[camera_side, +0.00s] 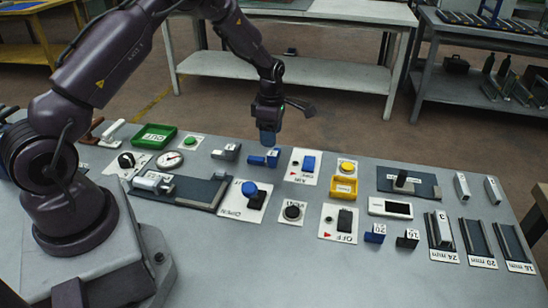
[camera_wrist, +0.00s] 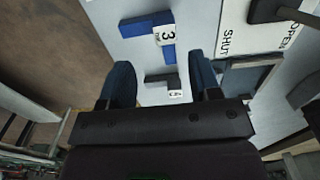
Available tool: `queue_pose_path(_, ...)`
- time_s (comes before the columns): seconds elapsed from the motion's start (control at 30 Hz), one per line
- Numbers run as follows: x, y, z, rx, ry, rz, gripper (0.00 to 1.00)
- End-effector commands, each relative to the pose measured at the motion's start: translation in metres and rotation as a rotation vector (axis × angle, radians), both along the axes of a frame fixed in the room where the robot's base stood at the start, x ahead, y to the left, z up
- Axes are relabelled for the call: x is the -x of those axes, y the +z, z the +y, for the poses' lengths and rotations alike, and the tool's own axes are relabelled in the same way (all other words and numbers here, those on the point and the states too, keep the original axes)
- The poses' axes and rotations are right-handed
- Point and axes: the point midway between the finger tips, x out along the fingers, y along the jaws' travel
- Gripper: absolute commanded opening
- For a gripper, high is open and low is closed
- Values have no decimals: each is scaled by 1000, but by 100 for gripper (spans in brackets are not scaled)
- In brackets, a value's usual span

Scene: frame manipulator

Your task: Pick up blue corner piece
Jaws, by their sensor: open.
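The blue corner piece (camera_side: 258,160) lies on the grey table near its middle, with a white label on it. It also shows at the top of the wrist view (camera_wrist: 140,25), where its label reads 3. My gripper (camera_side: 268,143) points down and appears just above it in the side view; the exact gap is hard to tell. In the wrist view my gripper (camera_wrist: 160,66) is open and empty, its two blue fingers wide apart. The blue piece lies beyond the fingertips there.
The grey corner piece also lies left of the blue one (camera_side: 228,152). A white plate with a blue switch (camera_side: 308,163) stands close on the right. A plate with a blue knob (camera_side: 249,189) is in front. An OPEN/SHUT plate (camera_wrist: 232,40) shows in the wrist view.

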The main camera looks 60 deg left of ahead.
Motion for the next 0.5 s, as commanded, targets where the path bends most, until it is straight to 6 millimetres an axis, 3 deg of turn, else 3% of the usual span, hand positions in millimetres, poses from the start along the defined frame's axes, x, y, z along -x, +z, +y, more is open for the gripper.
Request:
queue_pose_path(0.23,1,-19,-2,1,1,1,57)
queue_pose_path(0.5,2,-57,-9,1,0,1,57)
